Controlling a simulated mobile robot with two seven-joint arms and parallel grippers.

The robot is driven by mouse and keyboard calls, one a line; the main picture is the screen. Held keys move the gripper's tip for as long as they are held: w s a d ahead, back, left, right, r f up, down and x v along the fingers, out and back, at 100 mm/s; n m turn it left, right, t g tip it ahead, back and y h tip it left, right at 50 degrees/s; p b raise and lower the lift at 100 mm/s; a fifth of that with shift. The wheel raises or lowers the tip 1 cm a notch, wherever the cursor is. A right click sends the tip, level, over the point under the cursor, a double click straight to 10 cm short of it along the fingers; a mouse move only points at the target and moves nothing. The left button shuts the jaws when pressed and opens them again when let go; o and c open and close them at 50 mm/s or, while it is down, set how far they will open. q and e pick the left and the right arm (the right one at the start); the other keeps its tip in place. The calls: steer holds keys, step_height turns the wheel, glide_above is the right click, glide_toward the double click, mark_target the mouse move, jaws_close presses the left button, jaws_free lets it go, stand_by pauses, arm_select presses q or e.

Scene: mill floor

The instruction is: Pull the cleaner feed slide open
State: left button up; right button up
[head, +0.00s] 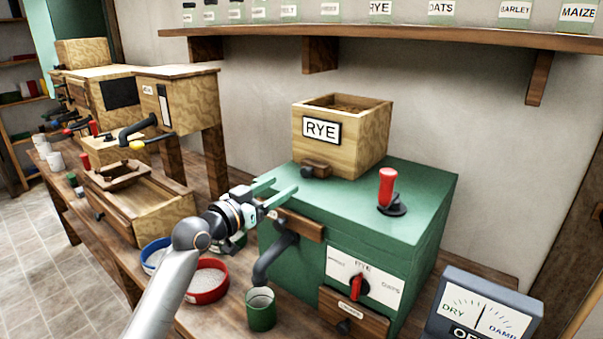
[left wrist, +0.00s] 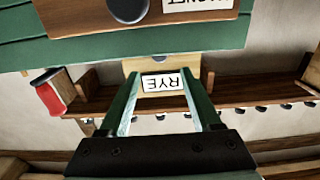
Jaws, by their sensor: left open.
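The green cleaner (head: 335,262) stands on the bench with a wooden RYE hopper (head: 368,134) on top. A small wooden slide (head: 316,168) with a dark knob projects from the hopper's foot and looks like the feed slide. My left gripper (head: 286,186) is open and empty, just left of and slightly below this slide, not touching it. In the left wrist view the RYE label (left wrist: 162,81) shows upside down between my two fingers, and the slide's dark knob (left wrist: 160,58) is partly hidden by the cleaner's top edge. My right gripper is not in view.
A second wooden drawer (head: 302,226) and a dark spout (head: 272,258) lie below my left gripper. A red lever (head: 387,188) stands on the cleaner's top. A green cup (head: 261,309), a red bowl (head: 207,282) and a meter (head: 482,312) are on the bench.

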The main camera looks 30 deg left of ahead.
mark_target(304, 173)
arm_select(q)
steer(key=w, duration=0.7)
steer(key=shift+w+d+p, duration=0.35)
steer(key=shift+w+p, duration=0.05)
steer(key=shift+c, duration=0.2)
jaws_close()
stand_by(0.8)
